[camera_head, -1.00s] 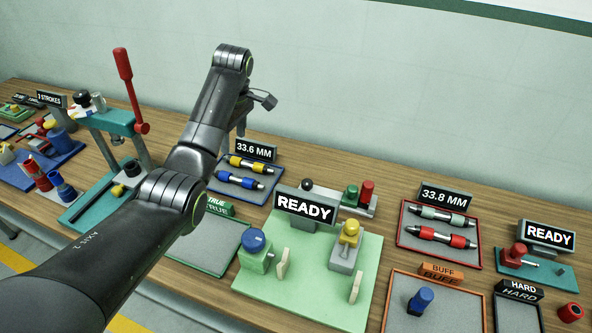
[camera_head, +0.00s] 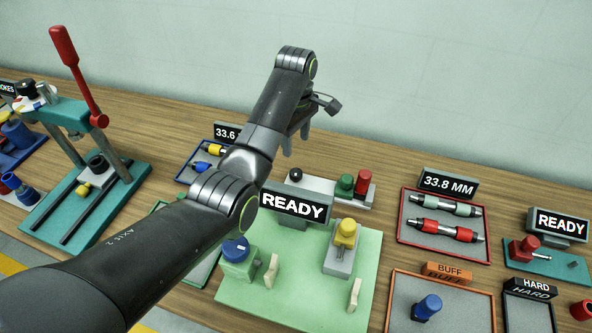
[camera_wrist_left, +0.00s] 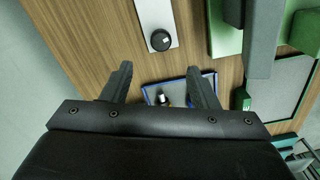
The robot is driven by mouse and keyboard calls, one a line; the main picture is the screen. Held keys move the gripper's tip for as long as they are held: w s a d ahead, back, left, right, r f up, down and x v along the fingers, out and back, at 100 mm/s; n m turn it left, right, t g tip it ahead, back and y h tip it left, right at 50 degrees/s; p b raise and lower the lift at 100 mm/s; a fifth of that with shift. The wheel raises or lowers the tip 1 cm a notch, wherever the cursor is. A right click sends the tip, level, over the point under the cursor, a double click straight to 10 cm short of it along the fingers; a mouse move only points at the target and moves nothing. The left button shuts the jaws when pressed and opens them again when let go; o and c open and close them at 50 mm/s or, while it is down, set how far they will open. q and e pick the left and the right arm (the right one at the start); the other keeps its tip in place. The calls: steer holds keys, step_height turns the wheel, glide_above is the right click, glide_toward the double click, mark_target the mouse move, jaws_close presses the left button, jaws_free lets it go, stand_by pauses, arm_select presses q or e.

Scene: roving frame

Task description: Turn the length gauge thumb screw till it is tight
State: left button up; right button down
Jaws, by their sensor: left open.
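A grey bar with a black round knob (camera_head: 295,174) at its left end and a green cylinder (camera_head: 345,185) and a red cylinder (camera_head: 363,183) at its right stands behind the READY sign. It looks like the length gauge; which part is the thumb screw I cannot tell for sure. My left gripper (camera_head: 296,143) is open and empty, pointing down above and behind the knob end. In the left wrist view the black knob (camera_wrist_left: 160,40) on the pale bar (camera_wrist_left: 156,12) lies beyond the gap between the open fingers (camera_wrist_left: 160,68), apart from them. My right gripper is out of view.
The READY sign (camera_head: 293,204) stands on a green board (camera_head: 305,290) just in front of the bar. A blue-rimmed tray (camera_head: 193,178) with yellow and blue gauges is left, partly behind my arm. A red-rimmed tray (camera_head: 404,238) is right. A press with a red lever (camera_head: 75,65) stands far left.

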mark_target(296, 172)
arm_select(q)
step_height(296, 172, down, 4)
steer(key=shift+s+a+r, duration=0.1)
steer(key=shift+r, duration=0.05)
step_height(296, 172, down, 6)
steer(key=shift+r+p, duration=0.1)
steer(key=shift+p, duration=0.2)
steer(key=shift+f, duration=0.6)
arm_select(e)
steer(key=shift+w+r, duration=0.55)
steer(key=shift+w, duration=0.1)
arm_select(q)
steer(key=shift+c, duration=0.3)
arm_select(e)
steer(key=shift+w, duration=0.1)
arm_select(q)
steer(key=c, duration=0.9)
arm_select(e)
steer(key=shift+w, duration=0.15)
